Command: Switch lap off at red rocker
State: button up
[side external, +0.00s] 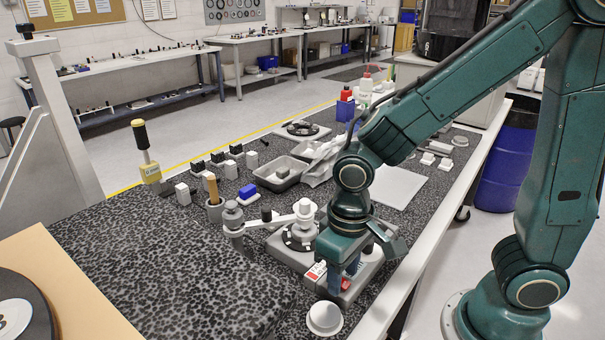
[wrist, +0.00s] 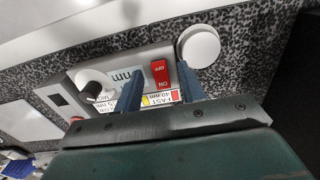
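The red rocker (wrist: 160,72) sits on a grey control box (wrist: 72,76) in the wrist view, with ON and OFF lettering on it. In the side external view the rocker (side external: 346,284) is partly hidden by my gripper (side external: 343,278), which points down over the box. The lap unit (side external: 300,236), with a round plate and white arm, stands behind the box.
A white round dish (wrist: 198,46) lies close beside the box; it also shows in the side external view (side external: 324,318). A knob (wrist: 93,84) stands on the box. Trays (side external: 280,172) and small blocks lie farther back. The speckled bench mat is clear at front left.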

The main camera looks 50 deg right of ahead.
aim_at(347, 280)
notch_tip(347, 280, up, 14)
jog(key=shift+f, duration=0.25)
dwell(0.5)
jog(key=s+d+r+t, duration=0.1)
jog(key=s+d+t, duration=0.4)
jog(key=d, duration=0.5)
jog(key=shift+s+d+r+t, duration=0.3)
jog(key=shift+s, duration=0.6)
dwell(0.7)
